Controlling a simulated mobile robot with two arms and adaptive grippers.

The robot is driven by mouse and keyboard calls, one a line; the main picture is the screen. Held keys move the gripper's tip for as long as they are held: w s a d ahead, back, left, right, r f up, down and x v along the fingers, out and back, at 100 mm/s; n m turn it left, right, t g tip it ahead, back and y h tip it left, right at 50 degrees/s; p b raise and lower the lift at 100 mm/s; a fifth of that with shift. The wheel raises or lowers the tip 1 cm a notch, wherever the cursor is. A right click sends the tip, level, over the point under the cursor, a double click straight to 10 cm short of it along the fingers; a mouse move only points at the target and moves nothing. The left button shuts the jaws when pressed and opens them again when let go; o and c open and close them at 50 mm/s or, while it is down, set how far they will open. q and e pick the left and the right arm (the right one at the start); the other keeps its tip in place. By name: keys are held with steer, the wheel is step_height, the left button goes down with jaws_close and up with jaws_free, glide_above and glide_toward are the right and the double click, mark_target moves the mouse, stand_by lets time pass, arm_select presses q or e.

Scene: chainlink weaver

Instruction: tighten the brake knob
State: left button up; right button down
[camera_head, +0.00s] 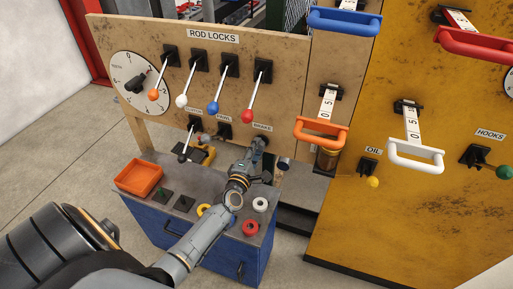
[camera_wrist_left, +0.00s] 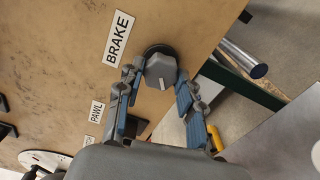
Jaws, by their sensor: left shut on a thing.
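The brake knob (camera_wrist_left: 160,72) is a grey knob with a light pointer mark on a dark round base, on the wooden panel beside the BRAKE label (camera_wrist_left: 118,38). My left gripper (camera_wrist_left: 157,80) is shut on the knob, with one blue-padded finger on each side of it. In the head view my left gripper (camera_head: 252,158) reaches the panel just under the BRAKE label (camera_head: 263,127) and hides most of the knob. My right gripper does not show in either view.
Rod levers with orange, white, blue and red balls (camera_head: 249,117) stick out above. A blue cabinet (camera_head: 195,232) below holds an orange tray (camera_head: 139,176) and coloured rings (camera_head: 260,204). A metal cylinder (camera_wrist_left: 259,71) shows right of the knob. A yellow panel (camera_head: 400,220) stands at right.

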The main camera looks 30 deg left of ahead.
arm_select(q)
steer(key=shift+d+m+p, duration=0.15)
steer(key=shift+m+p, duration=2.4)
steer(key=shift+m, duration=6.75)
steer(key=o, duration=1.2)
steer(key=shift+c, duration=0.2)
steer(key=v, duration=1.2)
